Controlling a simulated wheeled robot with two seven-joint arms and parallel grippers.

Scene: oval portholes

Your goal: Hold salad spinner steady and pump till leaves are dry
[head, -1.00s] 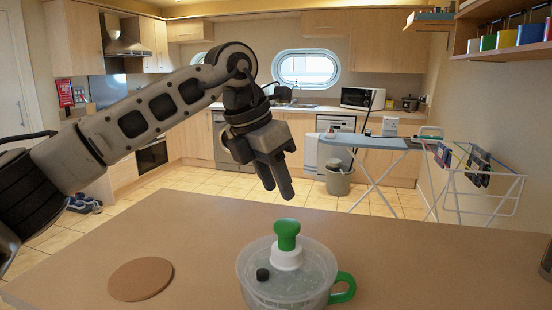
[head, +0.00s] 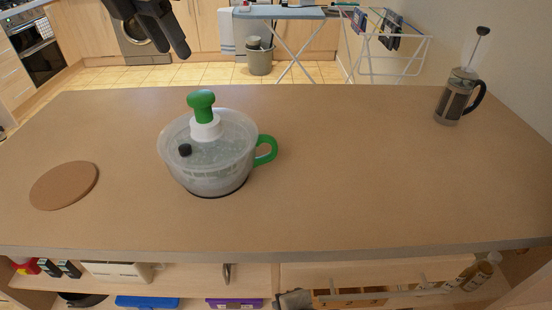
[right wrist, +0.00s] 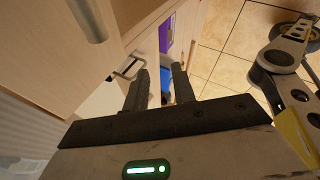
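The salad spinner (head: 212,165) stands upright on the counter, left of centre in the head view. It has a clear bowl, a green side handle (head: 266,151), a white stem with a green pump knob (head: 201,99) on top, and a small black button on the lid. The leaves inside are too blurred to make out. My left gripper (head: 172,48) hangs beyond the counter's far edge at the top left, fingers apart and empty, clear of the spinner. My right gripper (right wrist: 160,78) is open and empty in the right wrist view, in front of the cabinet, away from the spinner.
A round cork mat (head: 64,186) lies left of the spinner. A French press (head: 458,97) stands at the far right. The middle and right of the counter (head: 350,180) are clear. Below its front edge are a shelf with a purple box (head: 235,303) and handles.

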